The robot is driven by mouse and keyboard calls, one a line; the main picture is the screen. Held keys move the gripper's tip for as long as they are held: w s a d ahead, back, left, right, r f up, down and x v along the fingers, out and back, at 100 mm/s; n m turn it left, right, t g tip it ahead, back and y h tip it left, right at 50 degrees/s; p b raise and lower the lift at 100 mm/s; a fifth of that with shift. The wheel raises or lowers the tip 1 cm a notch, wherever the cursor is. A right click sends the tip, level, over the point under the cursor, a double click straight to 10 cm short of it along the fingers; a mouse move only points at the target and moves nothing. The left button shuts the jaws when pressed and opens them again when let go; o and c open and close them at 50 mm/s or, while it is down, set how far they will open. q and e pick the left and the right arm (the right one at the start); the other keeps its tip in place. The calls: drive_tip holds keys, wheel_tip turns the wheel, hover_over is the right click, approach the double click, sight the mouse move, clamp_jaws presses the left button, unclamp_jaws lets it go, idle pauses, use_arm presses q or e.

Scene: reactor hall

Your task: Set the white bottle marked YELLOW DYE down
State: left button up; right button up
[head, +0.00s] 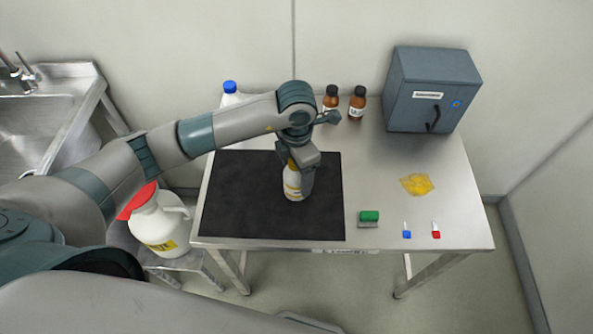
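A white bottle with a yellow label (293,188) is upright over the front right part of the black mat (238,190). Its label text is too small to read. My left gripper (299,171) comes down from above and is shut on the bottle's upper part, hiding its top and right side. I cannot tell whether the bottle's base touches the mat. My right gripper is not in view.
The steel table (380,170) holds two brown bottles (357,104), a blue-capped bottle (230,92), a grey box (428,90), a yellow bag (417,184), a green-topped block (369,218), and blue (407,233) and red (436,232) items. A red-topped jug (158,222) stands left. The mat's left is clear.

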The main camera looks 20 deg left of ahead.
use_arm(q)
drive_tip(key=shift+r, duration=0.35)
wheel_tip(320, 180, up, 10)
drive_tip(key=b, duration=0.3)
drive_tip(key=shift+r, duration=0.8)
idle(0.8)
